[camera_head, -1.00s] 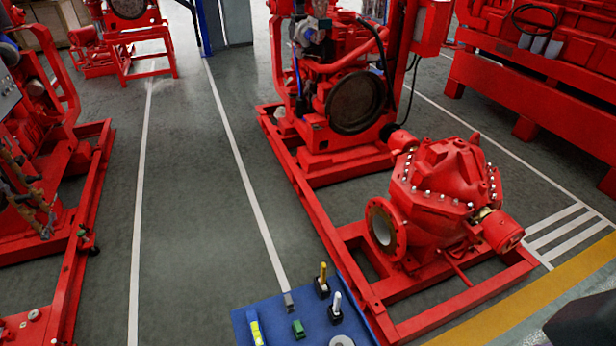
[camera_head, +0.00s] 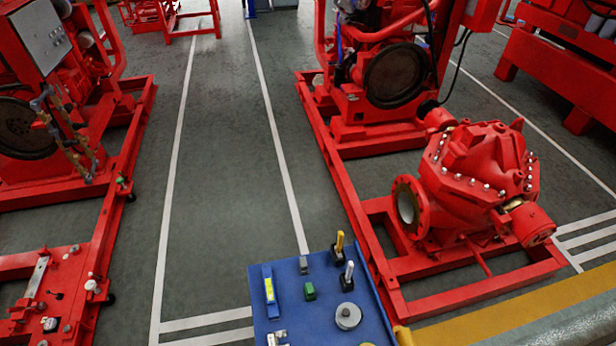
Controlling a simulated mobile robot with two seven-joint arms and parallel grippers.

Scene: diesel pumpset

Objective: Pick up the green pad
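The green pad (camera_head: 310,291) is a small green block lying on the blue tabletop (camera_head: 290,318) at the bottom middle of the head view. A small grey block (camera_head: 303,265) is just behind it, and a grey round disc (camera_head: 348,316) is to its right and nearer.
The red pumpset frame (camera_head: 395,300) stands close to the table's right side.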

